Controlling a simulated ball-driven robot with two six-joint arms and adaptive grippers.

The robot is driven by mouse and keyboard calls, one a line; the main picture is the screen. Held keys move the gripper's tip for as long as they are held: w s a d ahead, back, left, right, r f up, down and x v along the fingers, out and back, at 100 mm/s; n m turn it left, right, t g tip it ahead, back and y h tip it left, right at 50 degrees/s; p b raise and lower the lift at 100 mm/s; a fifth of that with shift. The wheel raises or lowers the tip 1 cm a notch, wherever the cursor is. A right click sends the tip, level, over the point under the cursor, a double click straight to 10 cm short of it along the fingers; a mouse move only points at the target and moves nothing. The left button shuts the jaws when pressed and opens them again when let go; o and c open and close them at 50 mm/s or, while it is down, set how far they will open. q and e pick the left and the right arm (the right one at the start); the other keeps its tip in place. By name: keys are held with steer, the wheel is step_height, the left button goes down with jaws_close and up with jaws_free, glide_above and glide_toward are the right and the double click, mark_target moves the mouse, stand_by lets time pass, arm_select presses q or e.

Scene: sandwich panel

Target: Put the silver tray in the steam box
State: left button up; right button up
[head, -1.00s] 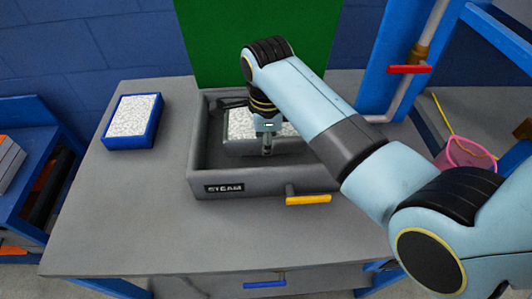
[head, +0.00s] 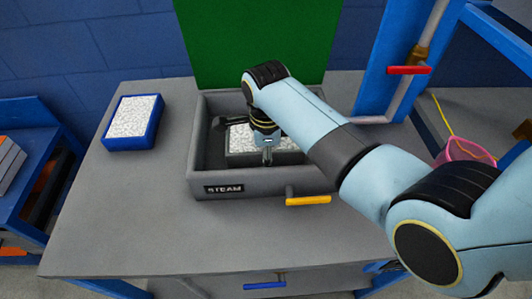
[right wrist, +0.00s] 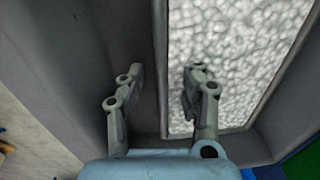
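The silver tray (head: 243,154), filled with white granular material, lies inside the grey steam box (head: 262,183), whose front is marked STEAM. My right gripper (head: 267,158) reaches down into the box at the tray's front side. In the right wrist view my right gripper (right wrist: 165,78) has its two fingers spread apart, one on each side of the tray's rim (right wrist: 161,50); neither seems to press on it. My arm hides the right part of the tray and box. My left gripper is not in view.
A blue tray (head: 107,139) with similar white filling sits on the grey table (head: 130,220) at left. A green panel (head: 255,45) stands upright behind the box. A yellow handle (head: 308,201) sticks out in front. A pink basket (head: 465,150) is at right.

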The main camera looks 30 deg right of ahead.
step_height(320, 180, up, 12)
steer(key=shift+s+a+p, duration=0.25)
steer(key=shift+s+p, duration=0.15)
stand_by(0.5)
